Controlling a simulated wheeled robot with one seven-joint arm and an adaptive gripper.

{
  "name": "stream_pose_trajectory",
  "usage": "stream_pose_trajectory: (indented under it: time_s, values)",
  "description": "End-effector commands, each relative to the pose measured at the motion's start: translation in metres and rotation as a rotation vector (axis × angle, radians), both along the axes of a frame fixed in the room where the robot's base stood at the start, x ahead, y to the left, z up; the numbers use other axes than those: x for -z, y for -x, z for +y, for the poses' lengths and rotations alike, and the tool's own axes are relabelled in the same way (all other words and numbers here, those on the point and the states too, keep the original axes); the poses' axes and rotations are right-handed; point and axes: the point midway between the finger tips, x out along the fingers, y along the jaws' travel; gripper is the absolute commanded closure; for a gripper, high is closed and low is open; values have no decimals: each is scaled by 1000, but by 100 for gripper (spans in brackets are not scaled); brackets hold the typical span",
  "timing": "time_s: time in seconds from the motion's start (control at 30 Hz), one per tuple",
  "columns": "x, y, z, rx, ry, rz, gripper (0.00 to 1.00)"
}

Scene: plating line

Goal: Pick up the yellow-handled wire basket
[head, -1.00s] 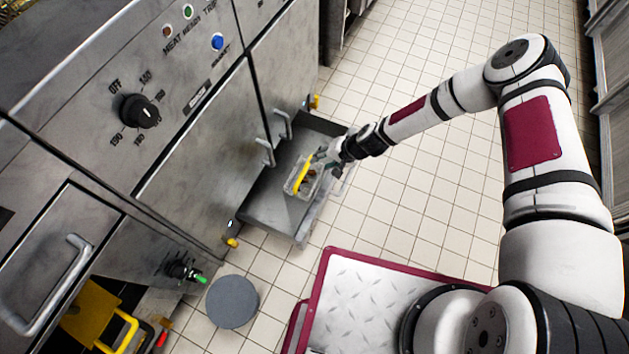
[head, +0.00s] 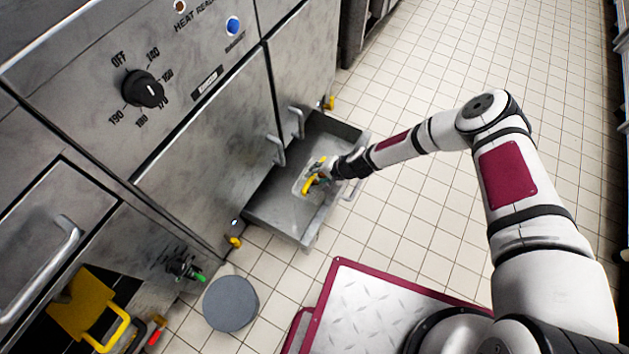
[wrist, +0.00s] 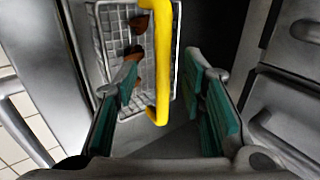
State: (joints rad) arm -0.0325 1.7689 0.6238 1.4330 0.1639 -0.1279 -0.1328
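The wire basket (wrist: 108,45) with its thick yellow handle (wrist: 163,60) sits in the open steel drawer (head: 280,222). Brown pieces lie inside the basket. In the head view the yellow handle (head: 309,185) shows just below my gripper, and my gripper hides part of the basket. My gripper (wrist: 160,95) is open in the wrist view, its teal-padded fingers apart. The near end of the yellow handle lies between the two fingers in the picture, with gaps on both sides. I see no finger touching it.
The steel fryer cabinet front (head: 210,140) with door handles stands left of the drawer. A round grey disc (head: 231,303) lies on the tiled floor. A yellow item (head: 85,305) sits in the lower left opening. Tiled floor to the right is clear.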

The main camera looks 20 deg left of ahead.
Motion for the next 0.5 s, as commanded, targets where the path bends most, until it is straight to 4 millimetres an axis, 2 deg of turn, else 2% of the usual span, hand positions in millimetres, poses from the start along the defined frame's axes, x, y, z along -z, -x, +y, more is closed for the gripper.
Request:
stream_pose_trajectory:
  time_s: [0.03, 0.23, 0.5]
  values:
    - [9, 1, 6, -3, 0, 1, 63]
    - [30, -1, 21, -1, 1, 2, 63]
    - [33, -2, 25, -1, 0, 1, 63]
